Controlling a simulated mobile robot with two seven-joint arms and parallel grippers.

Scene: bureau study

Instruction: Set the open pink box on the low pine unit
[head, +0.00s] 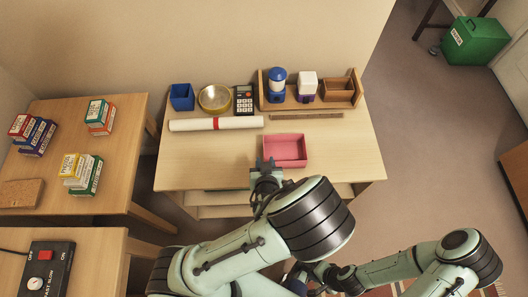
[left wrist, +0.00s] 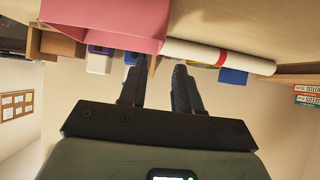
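The open pink box (head: 286,149) is empty and sits upright on the top of the pale pine unit (head: 347,165), near its front edge. My left gripper (head: 265,163) is at the box's left front corner in the head view. In the left wrist view the pink box (left wrist: 105,22) fills the upper left, just beyond the fingers. The left gripper's fingers (left wrist: 158,66) are apart, with nothing seen held between them; whether one touches the box is unclear. My right gripper (head: 300,279) is low in the head view, mostly hidden behind my left arm.
Behind the box are a white roll with a red band (head: 215,124), a ruler (head: 306,116), a blue cup (head: 182,96), a brass bowl (head: 214,97), a calculator (head: 244,99) and a wooden organiser (head: 340,101). Tables with small cartons stand left. Unit top is clear beside the box.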

